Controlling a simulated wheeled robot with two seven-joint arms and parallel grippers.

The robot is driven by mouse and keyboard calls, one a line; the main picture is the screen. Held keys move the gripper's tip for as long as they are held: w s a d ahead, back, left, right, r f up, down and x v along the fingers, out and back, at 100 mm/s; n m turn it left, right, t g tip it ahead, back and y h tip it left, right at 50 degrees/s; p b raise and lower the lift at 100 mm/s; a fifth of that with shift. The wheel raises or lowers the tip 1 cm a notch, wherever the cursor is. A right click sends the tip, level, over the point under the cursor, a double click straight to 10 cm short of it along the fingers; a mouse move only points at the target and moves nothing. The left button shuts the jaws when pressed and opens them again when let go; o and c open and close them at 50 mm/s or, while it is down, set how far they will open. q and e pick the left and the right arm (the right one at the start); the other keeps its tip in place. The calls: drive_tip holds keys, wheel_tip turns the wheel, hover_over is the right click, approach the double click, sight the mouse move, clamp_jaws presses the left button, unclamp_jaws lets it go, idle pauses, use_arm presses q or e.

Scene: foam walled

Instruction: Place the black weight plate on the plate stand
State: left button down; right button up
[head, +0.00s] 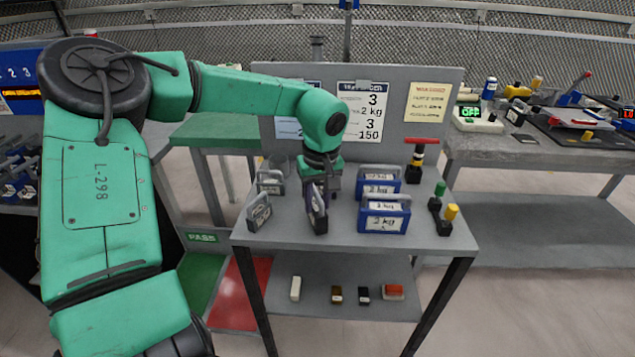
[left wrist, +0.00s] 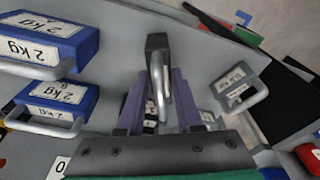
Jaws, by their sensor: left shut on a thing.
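My left gripper (head: 320,188) points down over the grey table and is shut on the metal handle of a black weight plate (head: 318,217). In the left wrist view the black plate (left wrist: 157,42) stands on edge between the two purple fingers (left wrist: 158,98), with its handle towards me. In the head view it is low over the table or touching it; I cannot tell which. Nothing in view is clearly recognisable as the plate stand. My right gripper is not in view.
Blue 2 kg weights (head: 384,215) stand to the right of the held plate, and grey weights (head: 259,213) to the left. A black holder with green and yellow knobs (head: 440,212) is at the table's right edge. A signboard (head: 372,112) rises behind.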

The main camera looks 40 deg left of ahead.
use_arm(q)
drive_tip(key=shift+w+f, duration=0.1)
drive_tip(key=shift+f, duration=0.4)
drive_tip(key=c, duration=1)
unclamp_jaws()
drive_tip(key=shift+f, duration=0.15)
drive_tip(key=o, duration=0.4)
drive_tip(key=shift+o, duration=0.2)
